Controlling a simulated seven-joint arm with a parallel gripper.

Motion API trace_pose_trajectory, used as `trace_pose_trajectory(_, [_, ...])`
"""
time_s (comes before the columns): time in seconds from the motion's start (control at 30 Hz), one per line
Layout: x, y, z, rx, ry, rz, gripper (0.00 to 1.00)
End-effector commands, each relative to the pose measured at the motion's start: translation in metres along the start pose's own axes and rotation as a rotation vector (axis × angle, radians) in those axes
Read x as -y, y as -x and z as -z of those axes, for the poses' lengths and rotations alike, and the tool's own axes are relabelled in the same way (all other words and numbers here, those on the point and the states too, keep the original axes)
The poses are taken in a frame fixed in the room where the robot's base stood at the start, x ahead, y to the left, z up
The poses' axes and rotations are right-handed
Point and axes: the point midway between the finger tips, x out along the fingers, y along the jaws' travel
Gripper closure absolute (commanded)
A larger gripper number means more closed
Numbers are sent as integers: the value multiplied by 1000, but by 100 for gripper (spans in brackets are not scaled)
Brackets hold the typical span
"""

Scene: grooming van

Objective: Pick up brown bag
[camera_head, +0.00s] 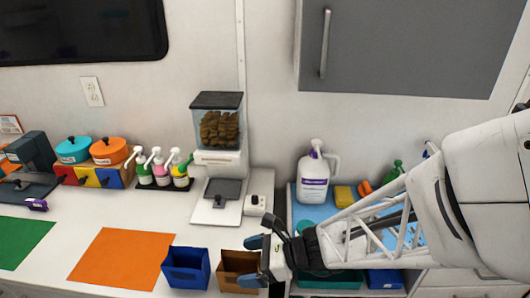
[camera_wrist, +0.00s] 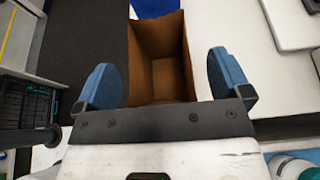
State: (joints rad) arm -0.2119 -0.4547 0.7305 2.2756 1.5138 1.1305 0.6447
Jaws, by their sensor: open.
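The brown bag (camera_head: 236,272) stands open-topped near the front edge of the white counter (camera_head: 95,235), right of a blue bag (camera_head: 186,267). In the wrist view the brown bag (camera_wrist: 157,38) is seen from above, and its inside looks empty. My gripper (camera_head: 263,254) is open at the bag's right side in the head view and partly covers it. In the wrist view the two blue fingers of my gripper (camera_wrist: 162,78) appear on either side of the bag's near part. I cannot tell whether they touch it.
An orange mat (camera_head: 120,258) and a green mat (camera_head: 22,241) lie left of the bags. Behind stand a food dispenser (camera_head: 218,135) and several pump bottles (camera_head: 160,168). A white jug (camera_head: 313,175) stands on a blue surface at right. Dark floor (camera_wrist: 88,40) shows beside the counter.

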Motion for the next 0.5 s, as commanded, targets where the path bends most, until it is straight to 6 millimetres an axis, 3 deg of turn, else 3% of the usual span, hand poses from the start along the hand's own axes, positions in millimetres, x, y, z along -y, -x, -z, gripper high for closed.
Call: trace_pose_trajectory(0.5, [0,-12,0,0,-1,0,4])
